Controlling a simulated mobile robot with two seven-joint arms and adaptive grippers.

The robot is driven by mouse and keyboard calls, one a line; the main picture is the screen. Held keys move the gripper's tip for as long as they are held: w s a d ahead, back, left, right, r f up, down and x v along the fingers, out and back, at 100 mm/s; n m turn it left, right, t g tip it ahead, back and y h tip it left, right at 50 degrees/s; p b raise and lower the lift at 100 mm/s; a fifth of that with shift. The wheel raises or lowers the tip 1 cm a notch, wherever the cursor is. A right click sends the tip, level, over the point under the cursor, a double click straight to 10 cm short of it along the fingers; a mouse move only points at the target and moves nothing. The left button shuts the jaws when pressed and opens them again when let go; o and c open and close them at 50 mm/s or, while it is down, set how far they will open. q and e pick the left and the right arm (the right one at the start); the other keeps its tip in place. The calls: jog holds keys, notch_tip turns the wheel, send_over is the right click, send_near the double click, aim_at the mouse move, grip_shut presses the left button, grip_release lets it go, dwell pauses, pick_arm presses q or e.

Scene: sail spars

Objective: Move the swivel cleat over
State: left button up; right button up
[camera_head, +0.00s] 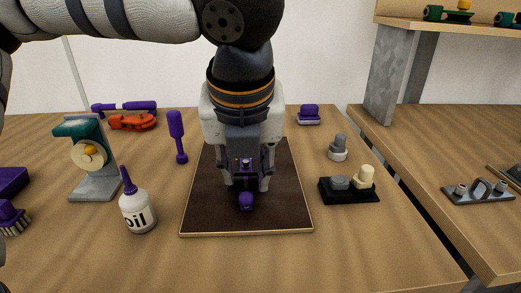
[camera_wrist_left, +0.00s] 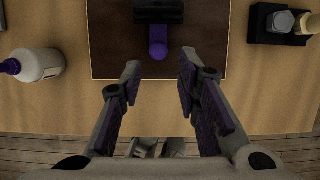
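A purple piece with a rounded end (camera_head: 246,201) and a dark crossbar lies on the dark wood-edged board (camera_head: 205,215). It may be the swivel cleat; I cannot tell for sure. In the left wrist view the purple piece (camera_wrist_left: 158,48) shows just beyond the fingertips, with its black bar at the top edge. My left gripper (camera_head: 247,183) points down over the board, in front of part of the piece. In the left wrist view the left gripper (camera_wrist_left: 159,72) has its fingers apart with nothing between the pads. My right gripper is not in view.
A grey plate with a ring (camera_head: 478,193) lies on the right table. The front right tabletop is clear.

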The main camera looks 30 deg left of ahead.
aim_at(246, 196)
pick_arm(q)
jog(key=x, duration=0.7)
jog(key=shift+s, duration=0.2)
jog(key=c, duration=0.6)
jog(key=w+d+n, duration=0.2)
jog(key=w+d+n+g+y, duration=0.1)
jog(key=w+n, duration=0.1)
jog(key=n, duration=0.1)
jog(key=shift+d, duration=0.4)
jog(key=o, duration=0.9)
jog(key=shift+o, duration=0.2)
